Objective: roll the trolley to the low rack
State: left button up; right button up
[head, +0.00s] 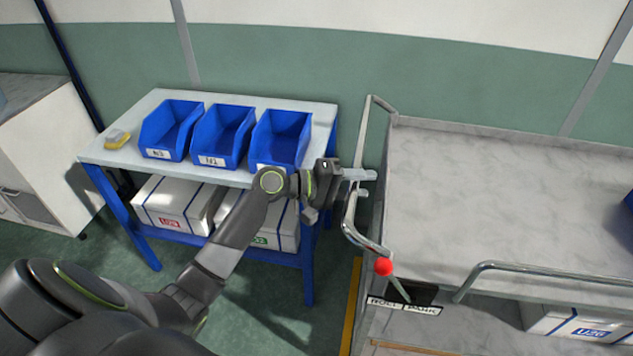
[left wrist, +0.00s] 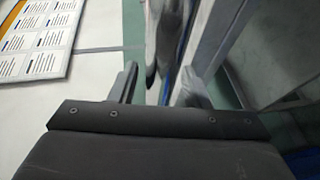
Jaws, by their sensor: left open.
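The trolley (head: 500,190) stands at the right, with a grey marbled top and a bent metal push handle (head: 358,228) on its left end. A lever with a red knob (head: 384,266) leans left, over a plate (head: 404,305) reading ROLL and PARK. My left gripper (head: 368,183) is open at the handle. In the left wrist view a shiny bar (left wrist: 166,45) shows ahead, between the open fingers (left wrist: 160,88); I cannot tell how deep it sits. A low blue-legged rack (head: 308,255) with a pale top stands left of the trolley. My right gripper is out of view.
Blue bins (head: 222,135) and a small yellow item (head: 117,139) sit on the rack, with white boxes (head: 175,204) below. A white box (head: 575,325) lies on the trolley's lower shelf. A yellow floor line (head: 353,300) runs between rack and trolley. A cabinet (head: 40,150) stands far left.

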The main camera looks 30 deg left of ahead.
pick_arm(q)
jog(key=b+v, duration=0.3)
jog(key=v, duration=1.4)
jog(key=shift+s+a+b, duration=0.15)
jog(key=shift+a+b, duration=0.1)
jog(key=shift+b, duration=0.15)
